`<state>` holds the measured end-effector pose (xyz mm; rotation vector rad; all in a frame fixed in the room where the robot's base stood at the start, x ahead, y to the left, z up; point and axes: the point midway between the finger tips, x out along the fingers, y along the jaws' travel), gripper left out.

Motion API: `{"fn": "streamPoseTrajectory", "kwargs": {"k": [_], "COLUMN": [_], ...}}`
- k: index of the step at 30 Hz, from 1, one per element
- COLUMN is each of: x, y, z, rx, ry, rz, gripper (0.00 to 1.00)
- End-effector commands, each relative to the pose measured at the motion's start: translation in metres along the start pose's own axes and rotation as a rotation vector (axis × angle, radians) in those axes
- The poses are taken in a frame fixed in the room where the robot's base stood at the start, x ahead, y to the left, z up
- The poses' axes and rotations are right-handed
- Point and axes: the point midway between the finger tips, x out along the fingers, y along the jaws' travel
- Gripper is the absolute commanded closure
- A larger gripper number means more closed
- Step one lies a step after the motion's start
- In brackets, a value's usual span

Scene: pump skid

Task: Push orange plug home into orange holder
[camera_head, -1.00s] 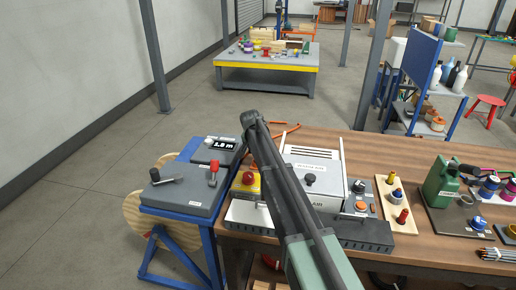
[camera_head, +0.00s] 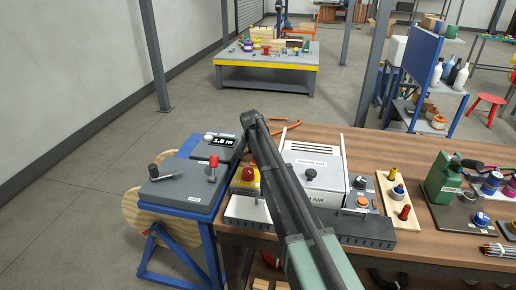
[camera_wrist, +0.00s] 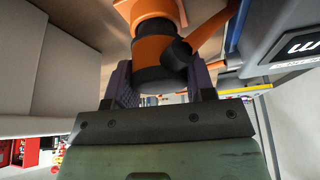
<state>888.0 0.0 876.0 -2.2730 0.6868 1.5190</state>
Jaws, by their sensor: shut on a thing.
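In the wrist view my gripper (camera_wrist: 160,82) has one dark finger on each side of a round orange and black body, the orange plug (camera_wrist: 155,50), and is shut on it. The plug's black part lies between the fingers and its orange part points toward the top of the picture. A further orange piece (camera_wrist: 133,8), which looks like the holder, meets the plug at the top edge. I cannot tell how deep the plug sits in it. In the head view my arm hides the gripper, plug and holder.
An orange bar (camera_wrist: 218,30) runs beside the plug, close to a grey box (camera_wrist: 285,50) at right. A pale panel (camera_wrist: 65,70) stands at left. In the head view, a control console (camera_head: 185,188) and a workbench (camera_head: 330,140) with boxes flank my arm.

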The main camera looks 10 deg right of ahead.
Motion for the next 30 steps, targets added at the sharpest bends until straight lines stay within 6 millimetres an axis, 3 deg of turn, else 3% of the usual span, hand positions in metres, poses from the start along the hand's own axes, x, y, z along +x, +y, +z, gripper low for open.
{"fn": "streamPoseTrajectory", "kwargs": {"k": [26, 27, 30], "x": [0.013, 0.013, 0.013], "y": [0.0, 0.0, 0.0], "z": [0.005, 0.005, 0.005], "rx": [0.0, 0.0, 0.0], "ry": [0.0, 0.0, 0.0], "rz": [0.0, 0.0, 0.0], "gripper": [0.79, 0.49, 0.33]}}
